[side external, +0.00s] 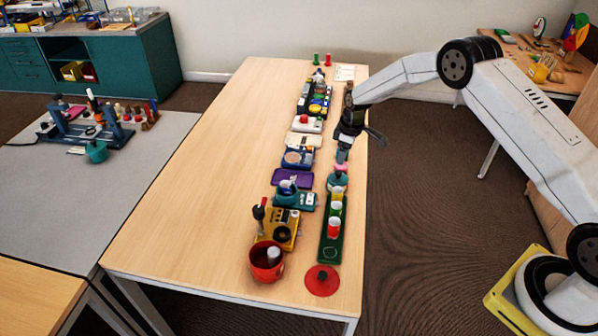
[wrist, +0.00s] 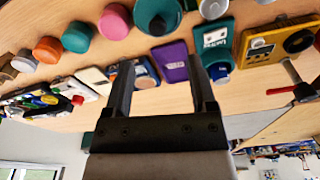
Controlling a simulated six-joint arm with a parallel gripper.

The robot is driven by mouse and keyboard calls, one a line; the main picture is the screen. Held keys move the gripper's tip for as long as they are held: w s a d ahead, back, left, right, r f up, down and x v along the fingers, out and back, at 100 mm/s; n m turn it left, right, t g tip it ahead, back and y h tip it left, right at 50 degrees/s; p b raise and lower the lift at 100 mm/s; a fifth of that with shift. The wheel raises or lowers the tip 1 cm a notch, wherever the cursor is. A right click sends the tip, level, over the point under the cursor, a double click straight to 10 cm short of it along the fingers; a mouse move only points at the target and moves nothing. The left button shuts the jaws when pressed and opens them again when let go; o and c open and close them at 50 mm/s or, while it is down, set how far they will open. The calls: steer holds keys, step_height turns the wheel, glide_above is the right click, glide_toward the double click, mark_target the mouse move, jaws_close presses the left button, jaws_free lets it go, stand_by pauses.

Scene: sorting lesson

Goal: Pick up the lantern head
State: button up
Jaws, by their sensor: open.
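My gripper (side external: 343,154) is open and empty, above the right side of the long wooden table. In the wrist view its two fingers (wrist: 161,68) stand apart, with part of a purple plate (wrist: 173,62) and a blue stand between them. No part is clearly readable as the lantern head. A teal plate (wrist: 213,38) with a light label carries a blue and teal cup-like part; this part (side external: 287,188) also shows in the side view, left of and nearer the camera than my gripper. A pink knob (side external: 341,167) and a dark teal round part (side external: 338,181) lie just below my gripper.
A yellow box (side external: 278,231), a red bowl (side external: 265,272), a green tray (side external: 330,247) with cups and a red disc (side external: 322,281) stand nearer the camera. Several small stands line the far side. The table's left half (side external: 200,190) is clear.

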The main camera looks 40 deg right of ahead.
mark_target(339, 172)
steer(key=shift+w+d+f, duration=0.1)
steer(key=shift+w+f, duration=0.05)
steer(key=shift+f, duration=0.15)
steer(key=shift+f, duration=0.1)
steer(key=shift+w+f, duration=0.1)
steer(key=shift+f, duration=1.1)
steer(key=shift+w+a+f, duration=0.15)
steer(key=shift+f, duration=1.15)
steer(key=shift+w+a+f, duration=0.1)
steer(key=shift+f, duration=1.2)
steer(key=shift+c, duration=0.2)
jaws_close()
